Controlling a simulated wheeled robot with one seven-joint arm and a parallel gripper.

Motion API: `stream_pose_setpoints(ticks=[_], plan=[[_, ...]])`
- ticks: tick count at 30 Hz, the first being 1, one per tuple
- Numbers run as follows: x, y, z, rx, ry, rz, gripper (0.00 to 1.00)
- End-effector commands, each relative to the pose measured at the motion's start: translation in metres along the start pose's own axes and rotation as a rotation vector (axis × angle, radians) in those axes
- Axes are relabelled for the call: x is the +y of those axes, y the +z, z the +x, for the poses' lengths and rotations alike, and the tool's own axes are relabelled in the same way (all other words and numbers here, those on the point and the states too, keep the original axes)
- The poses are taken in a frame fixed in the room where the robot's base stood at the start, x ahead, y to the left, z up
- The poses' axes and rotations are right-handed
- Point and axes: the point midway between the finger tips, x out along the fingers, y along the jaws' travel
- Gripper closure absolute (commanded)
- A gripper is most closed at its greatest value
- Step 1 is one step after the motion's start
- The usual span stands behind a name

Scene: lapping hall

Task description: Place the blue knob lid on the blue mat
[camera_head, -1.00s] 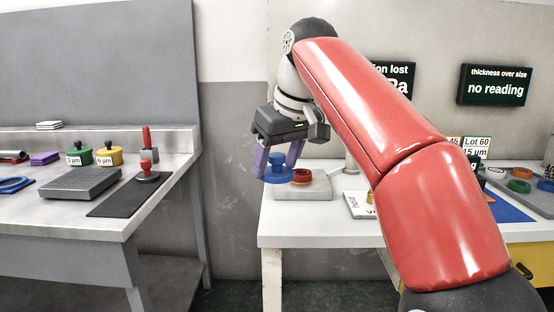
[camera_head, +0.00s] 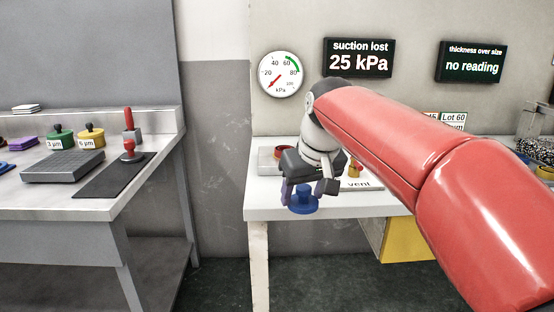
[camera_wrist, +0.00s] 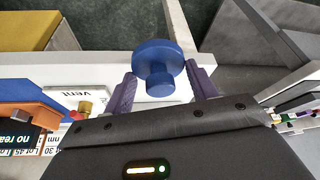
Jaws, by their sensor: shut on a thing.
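The blue knob lid (camera_head: 303,201) is a round blue disc with a knob. My gripper (camera_head: 311,190) is shut on it and holds it near the front edge of the white table. In the wrist view the lid (camera_wrist: 156,62) sits between the two purple fingers of my gripper (camera_wrist: 160,85). In the wrist view a strip of blue surface (camera_wrist: 35,97) shows at the left; I cannot tell whether it is the blue mat. In the head view my red arm covers the right part of the table, and no blue mat shows there.
The white table (camera_head: 262,205) carries a red ring (camera_head: 281,152) on a grey block and a "vent" card (camera_head: 360,184) with a brass fitting. A grey bench (camera_head: 60,205) at left holds green and yellow knob lids. A gauge (camera_head: 280,74) reads low; a display says "suction lost" (camera_head: 358,58).

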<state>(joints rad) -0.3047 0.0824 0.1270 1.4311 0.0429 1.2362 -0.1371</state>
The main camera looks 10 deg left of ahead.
Motion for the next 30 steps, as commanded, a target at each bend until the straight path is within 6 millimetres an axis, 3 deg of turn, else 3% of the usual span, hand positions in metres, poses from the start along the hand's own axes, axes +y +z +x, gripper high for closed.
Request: stream_pose_setpoints(ticks=[3, 9, 15, 23, 30], plan=[[0.047, 0.042, 0.052, -0.011, 0.073, 0.175, 0.74], [0.118, 0.101, 0.136, -0.013, 0.188, 0.452, 0.74], [0.167, 0.141, 0.192, -0.009, 0.268, 0.642, 0.74], [0.208, 0.175, 0.240, -0.006, 0.336, 0.802, 0.74], [0.205, 0.172, 0.238, -0.007, 0.331, 0.794, 0.74]])
